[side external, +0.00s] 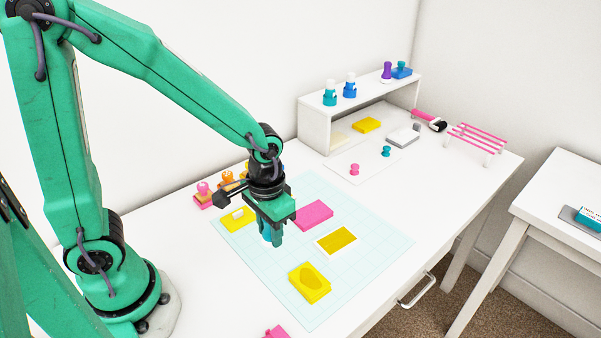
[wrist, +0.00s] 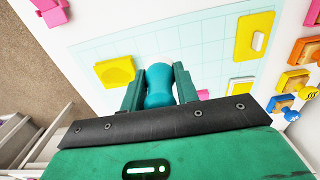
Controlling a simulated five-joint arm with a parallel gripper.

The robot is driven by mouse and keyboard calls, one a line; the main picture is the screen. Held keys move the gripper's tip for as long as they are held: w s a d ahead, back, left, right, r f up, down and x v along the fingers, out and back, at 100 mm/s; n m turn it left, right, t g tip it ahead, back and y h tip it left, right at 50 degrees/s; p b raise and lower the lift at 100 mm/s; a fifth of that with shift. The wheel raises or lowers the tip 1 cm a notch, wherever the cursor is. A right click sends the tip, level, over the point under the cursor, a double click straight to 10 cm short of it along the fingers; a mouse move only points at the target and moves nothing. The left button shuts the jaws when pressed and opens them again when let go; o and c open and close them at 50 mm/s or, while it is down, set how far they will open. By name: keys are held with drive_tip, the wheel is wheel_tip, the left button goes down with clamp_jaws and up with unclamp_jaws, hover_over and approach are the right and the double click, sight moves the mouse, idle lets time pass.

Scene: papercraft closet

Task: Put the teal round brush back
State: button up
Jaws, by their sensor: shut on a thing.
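My gripper (side external: 270,238) points down over the light blue grid mat (side external: 368,222) and is shut on the teal round brush (wrist: 159,85). In the wrist view the brush sits between the two green fingers and shows a rounded, slightly waisted teal body. In the side view only a little teal of the brush (side external: 266,232) shows between the fingers. The rest of it is hidden by the fingers and palm. I cannot tell how far its lower end is from the mat.
On the mat are a pink block (side external: 312,215), a white-edged yellow pad (side external: 337,240) and yellow blocks (side external: 309,283). Several knobbed stamps (side external: 203,196) stand behind my gripper. A white shelf (side external: 315,128) at the back carries blue and teal items on top. A pink rack (side external: 476,138) stands at right.

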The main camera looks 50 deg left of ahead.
drive_tip(key=w+a+f, duration=0.2)
drive_tip(key=a, duration=0.1)
drive_tip(key=w+a+f, duration=0.1)
drive_tip(key=shift+w+a+f, duration=0.1)
drive_tip(key=shift+a+f, duration=0.05)
drive_tip(key=shift+a, duration=0.1)
drive_tip(key=shift+f, duration=0.1)
drive_tip(key=shift+f, duration=1.9)
drive_tip(key=shift+f, duration=0.1)
drive_tip(key=o, duration=0.9)
drive_tip(key=shift+o, duration=0.2)
wheel_tip(320, 180, up, 12)
